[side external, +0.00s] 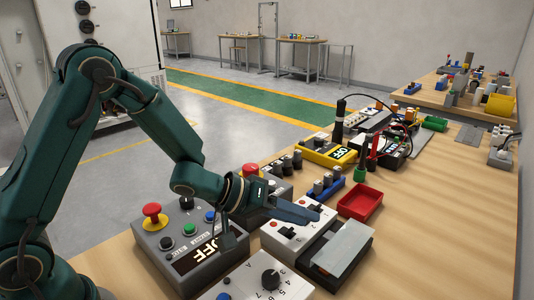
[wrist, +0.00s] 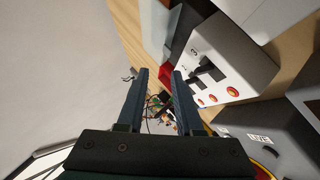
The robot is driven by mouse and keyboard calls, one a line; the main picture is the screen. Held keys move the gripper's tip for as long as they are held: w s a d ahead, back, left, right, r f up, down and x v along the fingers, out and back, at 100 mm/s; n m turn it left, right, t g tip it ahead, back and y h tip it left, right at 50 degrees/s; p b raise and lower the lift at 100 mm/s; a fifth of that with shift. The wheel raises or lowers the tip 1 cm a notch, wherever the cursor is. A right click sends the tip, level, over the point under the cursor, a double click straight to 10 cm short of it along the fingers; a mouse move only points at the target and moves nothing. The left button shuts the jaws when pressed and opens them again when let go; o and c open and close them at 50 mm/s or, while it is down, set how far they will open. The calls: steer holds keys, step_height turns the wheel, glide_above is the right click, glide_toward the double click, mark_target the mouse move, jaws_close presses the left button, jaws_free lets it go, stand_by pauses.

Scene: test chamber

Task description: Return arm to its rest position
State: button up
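My gripper (side external: 308,214) is stretched out over the control boxes on the bench, with its fingers just above the white switch box (side external: 285,238) in the side view. In the wrist view my gripper (wrist: 160,76) shows two dark fingers with a clear gap between them, and nothing is held. The white switch box (wrist: 232,68), with dark rocker switches and red lights, is to the right of the fingers there. My arm is bent, reaching from the left edge of the side view. Whether the fingers touch the box is unclear.
A grey box with a red emergency button (side external: 152,212) stands below my forearm. A white dial box (side external: 262,278) is in front. A red tray (side external: 360,203) and a yellow meter (side external: 328,151) lie beyond. Bare wood (side external: 440,235) is free at the right.

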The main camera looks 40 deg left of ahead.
steer(key=shift+s+a+r, duration=0.1)
steer(key=shift+s, duration=0.05)
steer(key=s+a+r+n+t+y, duration=0.1)
steer(key=s+a+r+t+y, duration=0.2)
steer(key=r, duration=0.5)
steer(key=a+r+t+y, duration=0.1)
steer(key=a+r+y, duration=0.2)
steer(key=a+r, duration=0.35)
steer(key=s+f+m+g, duration=0.2)
steer(key=s+f+g, duration=0.1)
steer(key=s, duration=0.6)
steer(key=s+d+f+m+g, duration=0.1)
steer(key=s+f+m+g, duration=0.1)
steer(key=s+g, duration=0.3)
steer(key=s+f, duration=0.1)
steer(key=s, duration=0.3)
steer(key=shift+s+f+m+y, duration=0.25)
steer(key=shift+s+m+y, duration=0.1)
steer(key=shift+m+y, duration=0.05)
